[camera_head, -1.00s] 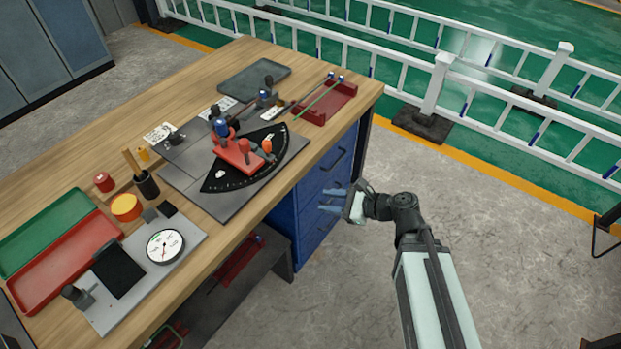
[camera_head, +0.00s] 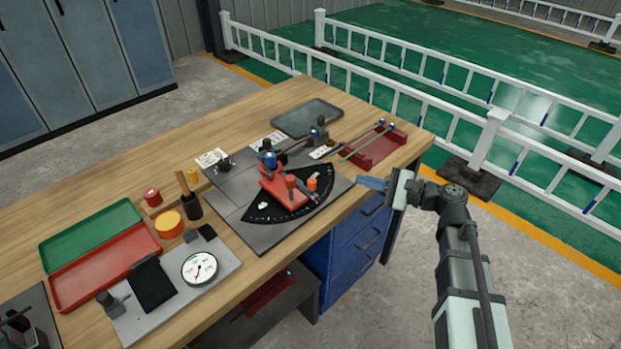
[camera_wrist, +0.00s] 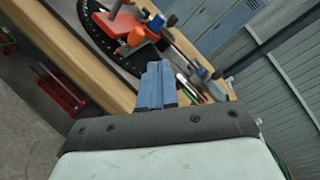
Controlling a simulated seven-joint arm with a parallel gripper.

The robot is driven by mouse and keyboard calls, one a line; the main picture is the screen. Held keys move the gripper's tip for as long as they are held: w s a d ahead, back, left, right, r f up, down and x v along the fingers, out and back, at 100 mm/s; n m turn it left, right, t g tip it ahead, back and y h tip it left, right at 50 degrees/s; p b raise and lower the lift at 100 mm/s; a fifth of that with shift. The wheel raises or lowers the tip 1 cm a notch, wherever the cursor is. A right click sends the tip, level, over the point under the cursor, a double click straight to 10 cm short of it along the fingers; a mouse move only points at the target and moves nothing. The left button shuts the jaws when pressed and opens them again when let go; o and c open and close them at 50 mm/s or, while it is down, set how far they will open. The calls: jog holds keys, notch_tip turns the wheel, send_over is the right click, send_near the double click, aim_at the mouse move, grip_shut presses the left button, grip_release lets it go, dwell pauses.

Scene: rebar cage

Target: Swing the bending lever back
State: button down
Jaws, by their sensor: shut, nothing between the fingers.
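The bending fixture stands on a grey plate (camera_head: 262,230) on the bench. It has a black fan-shaped dial (camera_head: 262,212) with white marks. A red arm (camera_head: 284,193) lies across the dial, with a blue-topped post at its far end and an orange-topped knob (camera_head: 312,184) near it. I cannot tell for sure which part is the lever's handle. The red arm also shows in the wrist view (camera_wrist: 121,26), ahead of my fingers. My gripper (camera_head: 360,182) has blue fingers, shut and empty, just right of the plate near the bench's front edge, apart from the fixture.
A red tray (camera_head: 376,150) with a green rod lies right of the fixture. A dark grey tray (camera_head: 306,118) sits behind. Green (camera_head: 90,235) and red (camera_head: 104,270) trays and a dial gauge (camera_head: 200,268) are at left. Blue drawers (camera_head: 350,250) are below the bench edge.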

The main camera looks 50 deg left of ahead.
jog(key=n+g, duration=0.1)
jog(key=n, duration=0.1)
jog(key=n+g, duration=0.2)
jog(key=n, duration=0.6)
send_near(293, 176)
jog(key=w+a, duration=0.2)
jog(key=a, duration=0.3)
jog(key=shift+s+a+f, duration=0.1)
jog(key=shift+s+a, duration=0.1)
jog(key=shift+s, duration=0.8)
jog(key=shift+s+a+f, duration=0.15)
jog(key=shift+s+a, duration=0.05)
jog(key=shift+s, duration=0.8)
jog(key=shift+s, duration=0.1)
